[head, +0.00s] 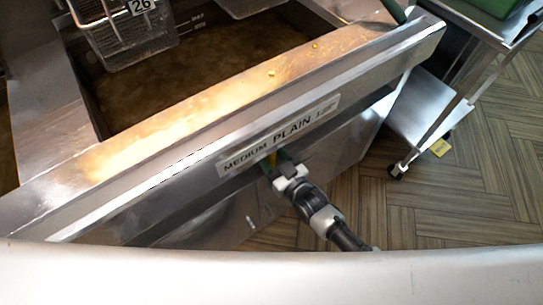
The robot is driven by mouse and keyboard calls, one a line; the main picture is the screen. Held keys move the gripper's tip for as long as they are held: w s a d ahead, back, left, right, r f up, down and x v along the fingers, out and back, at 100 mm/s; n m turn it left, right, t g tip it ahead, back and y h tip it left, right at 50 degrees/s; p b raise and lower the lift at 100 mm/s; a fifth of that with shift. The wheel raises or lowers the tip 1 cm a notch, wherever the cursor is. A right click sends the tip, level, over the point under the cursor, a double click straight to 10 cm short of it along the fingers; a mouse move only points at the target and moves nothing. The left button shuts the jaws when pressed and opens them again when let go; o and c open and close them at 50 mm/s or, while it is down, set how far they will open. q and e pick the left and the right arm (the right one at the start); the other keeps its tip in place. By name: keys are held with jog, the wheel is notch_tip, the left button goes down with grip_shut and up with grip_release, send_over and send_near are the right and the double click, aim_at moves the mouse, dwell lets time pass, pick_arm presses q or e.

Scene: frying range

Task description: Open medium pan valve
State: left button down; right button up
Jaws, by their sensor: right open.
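The front panel (215,215) of the medium fryer carries a label (265,142) that reads "MEDIUM PLAIN". My right gripper (275,161) is open just below this label, at the panel, with its arm coming up from the lower right. My left gripper is not in view.
The medium pan (190,75) holds brown oil, with a wire basket (125,38) marked 26 at its upper left. A metal cart (425,105) on casters stands at the right. The wooden floor (420,205) between is clear.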

jog(key=v, duration=1)
jog(key=s+d+f+m+g+h+p, duration=0.1)
jog(key=s+d+f+g+h+p, duration=0.25)
jog(key=f, duration=0.65)
jog(key=s+d+f+m+g+h, duration=0.15)
jog(key=s+d+f+h, duration=0.25)
jog(key=d+f, duration=0.4)
jog(key=s+d+f+g+h, duration=0.1)
jog(key=s+d+f+g, duration=0.1)
jog(key=s, duration=0.6)
jog(key=s+d+f+m+g+h+p, duration=0.1)
jog(key=s+d+f+g, duration=0.1)
jog(key=s+f, duration=0.3)
jog(key=s+d+f+m+g+h, duration=0.1)
jog(key=s+f+g, duration=0.3)
jog(key=s, duration=0.7)
jog(key=shift+s+d+f+g+p, duration=0.15)
jog(key=shift+d+f+g+p, duration=0.2)
jog(key=shift+d, duration=0.2)
